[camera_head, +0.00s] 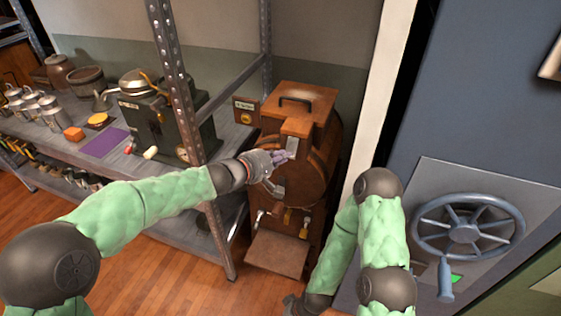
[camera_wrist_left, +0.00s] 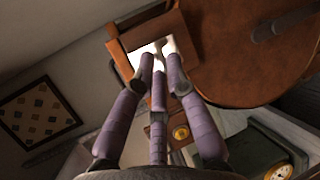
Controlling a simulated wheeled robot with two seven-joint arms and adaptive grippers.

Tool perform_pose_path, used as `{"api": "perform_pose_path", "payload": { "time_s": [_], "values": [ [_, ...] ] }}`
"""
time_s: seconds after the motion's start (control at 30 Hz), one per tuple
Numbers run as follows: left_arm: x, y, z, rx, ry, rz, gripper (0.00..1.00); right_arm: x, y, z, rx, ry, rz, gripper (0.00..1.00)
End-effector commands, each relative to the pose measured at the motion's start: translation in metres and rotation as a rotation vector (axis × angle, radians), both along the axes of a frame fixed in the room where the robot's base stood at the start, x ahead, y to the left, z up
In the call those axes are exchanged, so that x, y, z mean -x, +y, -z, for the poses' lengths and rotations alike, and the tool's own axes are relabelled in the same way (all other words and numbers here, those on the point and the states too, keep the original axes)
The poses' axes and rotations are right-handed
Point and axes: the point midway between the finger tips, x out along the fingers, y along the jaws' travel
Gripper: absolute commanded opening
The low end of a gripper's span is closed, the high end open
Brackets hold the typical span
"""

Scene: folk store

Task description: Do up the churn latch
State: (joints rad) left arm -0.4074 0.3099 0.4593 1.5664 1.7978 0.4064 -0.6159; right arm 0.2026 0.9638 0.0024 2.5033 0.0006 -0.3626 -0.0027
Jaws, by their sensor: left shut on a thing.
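The churn (camera_head: 322,165) is a brown wooden barrel with a square lid and dark handle, standing right of the shelf. A pale metal latch plate (camera_head: 292,146) hangs at the front of its lid, and another metal piece (camera_head: 278,190) sits lower on the front. My left gripper (camera_head: 282,157) is at the latch, its purple fingers closed on it. In the left wrist view the fingertips (camera_wrist_left: 158,68) meet against the bright latch plate (camera_wrist_left: 143,53), partly hiding it. My right arm hangs low right of the churn; its gripper (camera_head: 294,304) is dark and small, its fingers unclear.
A metal shelf (camera_head: 85,150) with cans, a machine and a purple mat stands left; its post (camera_head: 180,85) rises close to my left arm. A grey panel with a large handwheel (camera_head: 468,229) is at right. A low wooden step (camera_head: 275,255) is before the churn.

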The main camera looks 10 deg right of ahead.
Motion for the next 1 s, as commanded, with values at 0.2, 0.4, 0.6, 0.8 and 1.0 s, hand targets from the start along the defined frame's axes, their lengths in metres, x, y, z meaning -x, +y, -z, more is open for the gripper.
{"api": "perform_pose_path", "payload": {
  "time_s": [0.2,0.4,0.6,0.8,1.0],
  "values": [
    [0.004,-0.004,0.019,0.055,-0.075,0.010,0.00,0.000,0.000,0.012,0.000,0.000,0.000,0.40],
    [0.000,-0.007,0.027,0.126,-0.181,0.009,0.00,0.000,0.000,0.013,0.000,0.000,0.000,0.40],
    [-0.005,-0.010,0.036,0.201,-0.293,0.008,0.00,0.000,0.000,0.014,0.000,0.000,0.000,0.40],
    [-0.010,-0.013,0.042,0.263,-0.386,0.008,0.00,0.000,0.000,0.014,0.000,0.000,0.000,0.40],
    [-0.012,-0.016,0.046,0.297,-0.437,0.010,0.00,0.000,0.000,0.014,0.000,0.000,0.000,0.40]
  ]
}}
